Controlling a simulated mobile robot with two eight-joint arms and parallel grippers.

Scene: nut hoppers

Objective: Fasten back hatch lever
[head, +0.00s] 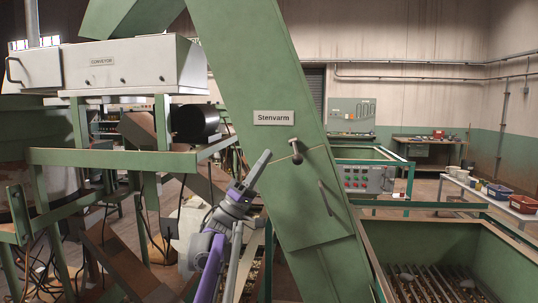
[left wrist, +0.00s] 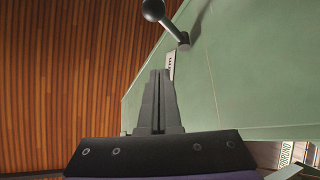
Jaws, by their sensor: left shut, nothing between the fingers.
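The hatch lever (head: 296,150) has a metal rod and a dark round knob. It sits at the upper edge of the green hatch (head: 312,215) on the sloping green elevator casing (head: 240,60), below the "Stenvarm" label. In the head view the knob hangs downward from its pivot. My left gripper (head: 265,156) is shut and empty, left of the lever and apart from it. In the left wrist view the shut fingertips (left wrist: 159,74) point toward the lever (left wrist: 171,26), whose knob and pivot show above them. My right gripper is not in view.
A bar handle (head: 325,198) is on the hatch. Green railing (head: 110,159) and a white conveyor box (head: 120,66) stand on the left. A control panel (head: 368,179) and a green hopper with a slatted floor (head: 420,238) are on the right.

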